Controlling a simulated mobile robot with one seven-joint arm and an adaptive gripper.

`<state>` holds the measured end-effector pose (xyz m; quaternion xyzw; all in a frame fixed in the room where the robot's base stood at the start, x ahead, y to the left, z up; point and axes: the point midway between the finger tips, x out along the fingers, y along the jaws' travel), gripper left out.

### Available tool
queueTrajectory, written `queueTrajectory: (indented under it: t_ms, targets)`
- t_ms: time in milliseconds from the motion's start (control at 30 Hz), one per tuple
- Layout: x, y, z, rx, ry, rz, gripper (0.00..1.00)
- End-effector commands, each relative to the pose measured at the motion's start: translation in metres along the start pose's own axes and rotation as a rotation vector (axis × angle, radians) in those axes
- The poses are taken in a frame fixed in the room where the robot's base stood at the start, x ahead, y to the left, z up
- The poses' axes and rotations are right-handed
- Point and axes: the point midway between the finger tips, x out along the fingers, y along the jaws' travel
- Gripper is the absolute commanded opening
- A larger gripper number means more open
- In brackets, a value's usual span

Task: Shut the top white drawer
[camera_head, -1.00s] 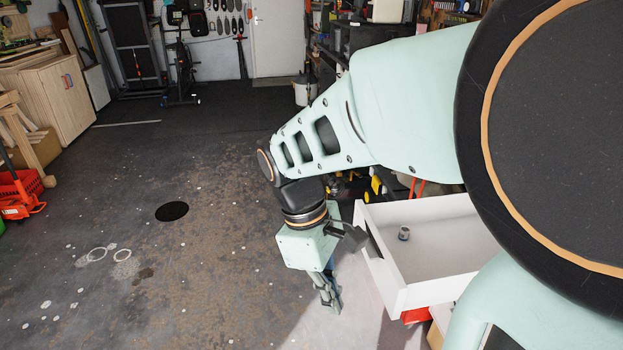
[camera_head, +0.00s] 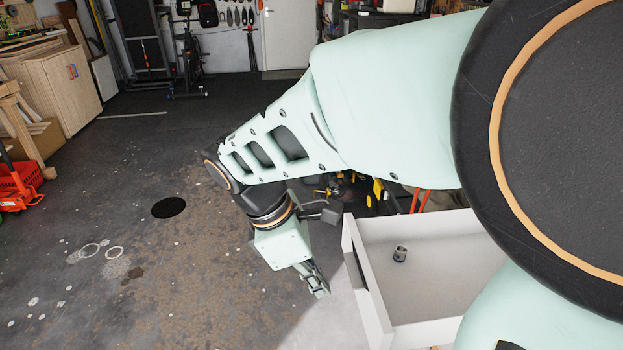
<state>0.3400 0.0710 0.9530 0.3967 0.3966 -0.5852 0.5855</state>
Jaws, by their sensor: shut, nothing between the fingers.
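The top white drawer (camera_head: 376,289) stands pulled out at the lower right, its front panel facing left. A small metallic cylinder (camera_head: 400,254) stands inside on the drawer floor. My gripper (camera_head: 321,291) is shut and empty. It is to the left of the drawer front in the picture, pointing down and to the right, with a visible gap between them. The rear of the drawer and the cabinet are hidden behind my arm.
Yellow and black tools (camera_head: 340,188) and red handles (camera_head: 420,200) lie behind the drawer. Open concrete floor (camera_head: 190,270) spreads to the left. A wooden cabinet (camera_head: 60,98) and a red cart (camera_head: 18,186) stand far left.

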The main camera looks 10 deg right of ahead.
Motion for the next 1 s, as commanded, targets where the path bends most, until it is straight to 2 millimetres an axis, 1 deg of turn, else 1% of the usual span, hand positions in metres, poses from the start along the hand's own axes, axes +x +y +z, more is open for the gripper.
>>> queueTrajectory:
  t_ms: [167,400,567,600,733,833,1000]
  targets:
    - [0.021,-0.001,0.000,-0.001,-0.002,-0.004,0.00]
    - [0.073,-0.002,-0.001,-0.001,-0.003,-0.006,0.00]
    - [0.105,-0.002,-0.001,-0.001,-0.002,-0.005,0.00]
    - [0.104,-0.001,0.009,0.004,-0.001,-0.002,0.00]
    - [0.110,0.000,0.026,0.004,0.000,0.000,0.00]
    - [0.112,0.000,0.033,0.003,0.000,-0.001,0.00]
    - [0.114,-0.001,0.038,0.000,0.000,-0.001,0.00]
